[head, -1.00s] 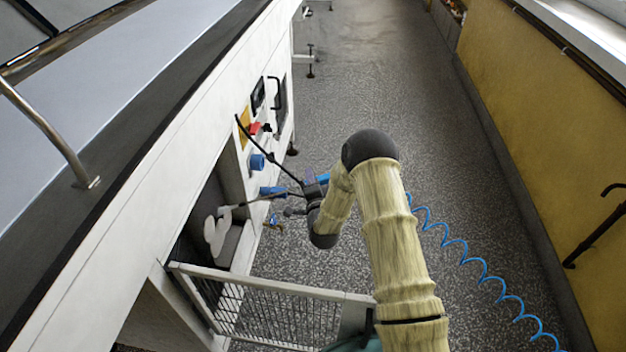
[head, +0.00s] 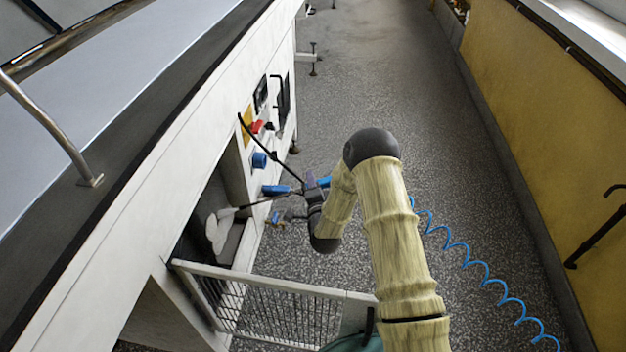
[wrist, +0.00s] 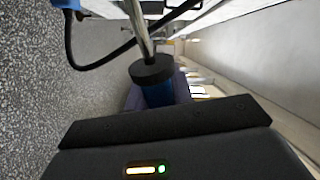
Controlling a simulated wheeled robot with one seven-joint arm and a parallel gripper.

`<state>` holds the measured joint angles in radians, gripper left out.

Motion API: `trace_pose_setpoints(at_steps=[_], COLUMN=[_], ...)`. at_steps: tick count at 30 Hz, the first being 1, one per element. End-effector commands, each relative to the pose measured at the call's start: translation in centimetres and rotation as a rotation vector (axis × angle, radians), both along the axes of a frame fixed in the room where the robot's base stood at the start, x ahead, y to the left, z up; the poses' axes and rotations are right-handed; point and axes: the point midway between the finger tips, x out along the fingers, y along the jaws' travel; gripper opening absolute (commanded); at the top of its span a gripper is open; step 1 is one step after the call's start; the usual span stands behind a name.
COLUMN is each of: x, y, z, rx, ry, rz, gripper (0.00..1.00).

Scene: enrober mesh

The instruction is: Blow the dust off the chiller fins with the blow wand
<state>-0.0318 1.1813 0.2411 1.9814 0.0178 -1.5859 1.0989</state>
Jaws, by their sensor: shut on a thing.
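My gripper (head: 312,195) is shut on the blow wand, whose blue handle (head: 325,181) shows at the jaws in the head view. The thin wand tube points left into the open bay in the machine's side. In the wrist view its metal tube (wrist: 138,25) rises from a black collar above the blue handle (wrist: 158,95). A pale, lobed whitish patch (head: 217,232) shows at the wand's tip; I cannot tell whether it is dust or a puff. The bay interior (head: 192,232) is dark, and individual fins cannot be made out.
A mesh door (head: 275,310) stands swung out in front of the bay, below my arm. A blue coiled hose (head: 470,262) trails to the right. A black cable (head: 268,148) runs beside the control panel (head: 256,125). The speckled floor aisle (head: 400,90) is clear up to the yellow wall (head: 535,100).

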Motion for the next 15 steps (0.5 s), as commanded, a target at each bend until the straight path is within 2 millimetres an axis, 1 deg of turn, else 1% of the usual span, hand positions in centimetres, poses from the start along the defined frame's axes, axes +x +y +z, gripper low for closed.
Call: trace_pose_setpoints(at_steps=[15], x=[-2.1], y=[0.4], z=[0.0], rx=[0.0], ry=[0.001], rz=[0.001], gripper=[0.0])
